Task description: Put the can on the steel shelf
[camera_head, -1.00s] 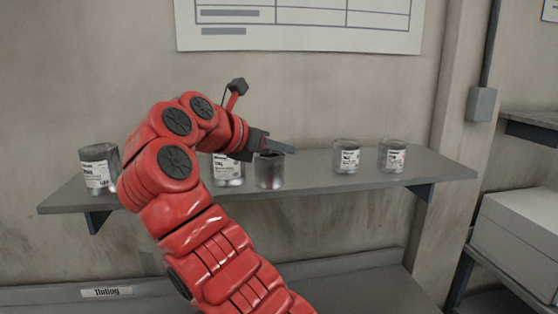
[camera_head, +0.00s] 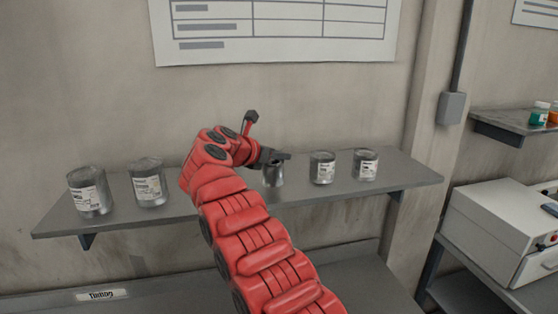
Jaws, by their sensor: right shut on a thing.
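A grey shelf (camera_head: 330,193) runs along the wall, with cans standing on it. My right gripper (camera_head: 276,157) is over the middle of the shelf, shut on a metal can (camera_head: 273,176). That can looks upright, at or just above the shelf surface; I cannot tell whether it touches. The fingers hide its top. Two labelled cans stand to its left, one at the far left (camera_head: 90,192) and one beside it (camera_head: 149,183). Two more labelled cans stand to its right, a nearer one (camera_head: 322,168) and a farther one (camera_head: 365,165). My left gripper is not in view.
A printed chart (camera_head: 275,30) hangs on the wall above. A lower surface with a label strip (camera_head: 102,295) lies below the shelf. At right are a white box (camera_head: 500,225) and a small shelf (camera_head: 505,123) with little bottles. The shelf's right end is bare.

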